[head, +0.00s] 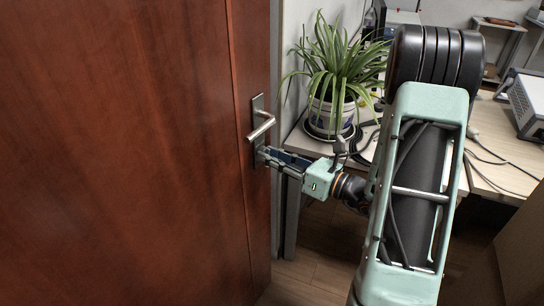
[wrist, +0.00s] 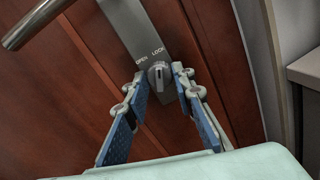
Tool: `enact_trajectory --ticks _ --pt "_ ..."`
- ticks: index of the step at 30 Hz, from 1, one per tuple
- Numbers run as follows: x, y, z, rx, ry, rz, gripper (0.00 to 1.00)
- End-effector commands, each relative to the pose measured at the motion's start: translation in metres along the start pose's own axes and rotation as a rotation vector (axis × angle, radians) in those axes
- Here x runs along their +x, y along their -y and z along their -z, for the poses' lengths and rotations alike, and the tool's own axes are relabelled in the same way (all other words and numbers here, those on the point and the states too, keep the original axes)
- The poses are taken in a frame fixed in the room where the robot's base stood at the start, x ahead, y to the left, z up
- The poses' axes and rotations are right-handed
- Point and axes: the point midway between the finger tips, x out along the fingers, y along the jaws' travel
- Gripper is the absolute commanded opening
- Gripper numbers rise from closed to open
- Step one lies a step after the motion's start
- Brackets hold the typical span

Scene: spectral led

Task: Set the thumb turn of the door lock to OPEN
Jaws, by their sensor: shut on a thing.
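The grey thumb turn (wrist: 158,75) sits low on the metal lock plate (wrist: 125,22) in the wrist view. OPEN is printed to its upper left and LOCK above it. Its dark mark stands nearly upright in the picture and seems to point toward LOCK. My gripper (wrist: 161,80) has its two fingertips on either side of the thumb turn, shut on it. In the head view my gripper (head: 263,155) reaches the lower part of the lock plate (head: 257,104), and the thumb turn is hidden there behind the fingers.
The lever handle (head: 262,127) sticks out just above my gripper and also shows at the wrist view's upper left (wrist: 35,24). The brown door (head: 120,150) fills the left. A potted plant (head: 330,112) stands on a desk (head: 300,142) close behind my gripper.

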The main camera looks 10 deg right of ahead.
Motion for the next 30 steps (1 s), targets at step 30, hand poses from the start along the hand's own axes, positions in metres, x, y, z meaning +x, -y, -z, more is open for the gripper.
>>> enact_trajectory --ticks 30 --pt "-0.0003 0.0017 0.004 -0.694 0.0 0.001 0.0"
